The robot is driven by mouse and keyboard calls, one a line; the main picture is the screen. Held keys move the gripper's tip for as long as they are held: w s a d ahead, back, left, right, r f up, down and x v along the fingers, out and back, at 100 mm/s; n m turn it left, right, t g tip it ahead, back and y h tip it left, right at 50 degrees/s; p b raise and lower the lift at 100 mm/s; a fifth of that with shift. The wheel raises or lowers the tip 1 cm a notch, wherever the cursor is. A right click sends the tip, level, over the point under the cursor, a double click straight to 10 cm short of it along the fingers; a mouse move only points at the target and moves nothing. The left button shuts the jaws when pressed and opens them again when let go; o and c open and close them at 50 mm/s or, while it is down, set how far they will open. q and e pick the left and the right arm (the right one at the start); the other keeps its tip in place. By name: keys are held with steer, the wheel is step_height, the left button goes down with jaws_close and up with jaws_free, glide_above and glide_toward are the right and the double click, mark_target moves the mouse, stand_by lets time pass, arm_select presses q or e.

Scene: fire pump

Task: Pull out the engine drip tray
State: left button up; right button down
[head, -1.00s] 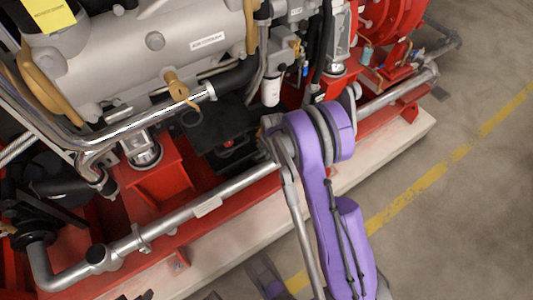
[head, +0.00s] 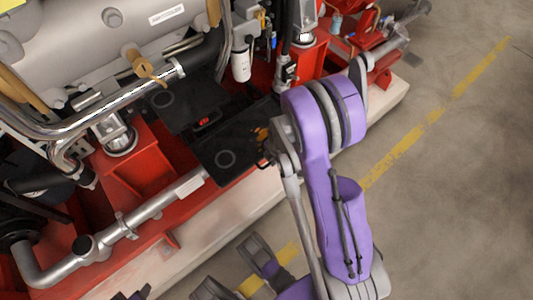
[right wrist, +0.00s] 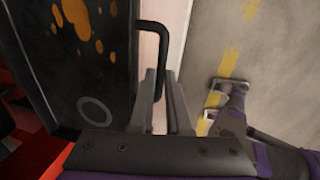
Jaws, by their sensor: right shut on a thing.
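The engine drip tray (head: 238,142) is a flat black tray with orange stains and a pale ring mark. In the head view it sticks out from under the engine across the silver pipe and the red base frame, with its inner part still beneath the engine. In the right wrist view the tray (right wrist: 98,105) fills the left side, with its black bent handle (right wrist: 152,28) on the near edge. My right gripper (right wrist: 160,85) is shut on that handle; in the head view the gripper (head: 267,157) is partly hidden by its arm.
The grey engine (head: 80,45) stands above the tray, with a white filter (head: 241,62) near it. A silver pipe (head: 160,202) runs along the red base frame (head: 150,165). The concrete floor (head: 450,190) with a yellow line is clear at the right.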

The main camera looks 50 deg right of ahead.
steer(key=shift+s, duration=0.2)
steer(key=c, duration=0.9)
jaws_free()
steer(key=shift+r, duration=0.1)
steer(key=r+p, duration=0.1)
steer(key=r, duration=0.2)
steer(key=s+r+p, duration=0.1)
steer(key=r, duration=0.3)
steer(key=s+r+p, duration=0.1)
steer(key=r, duration=0.2)
steer(key=shift+a+r+p, duration=0.1)
steer(key=shift+r+p, duration=0.15)
steer(key=shift+p, duration=0.15)
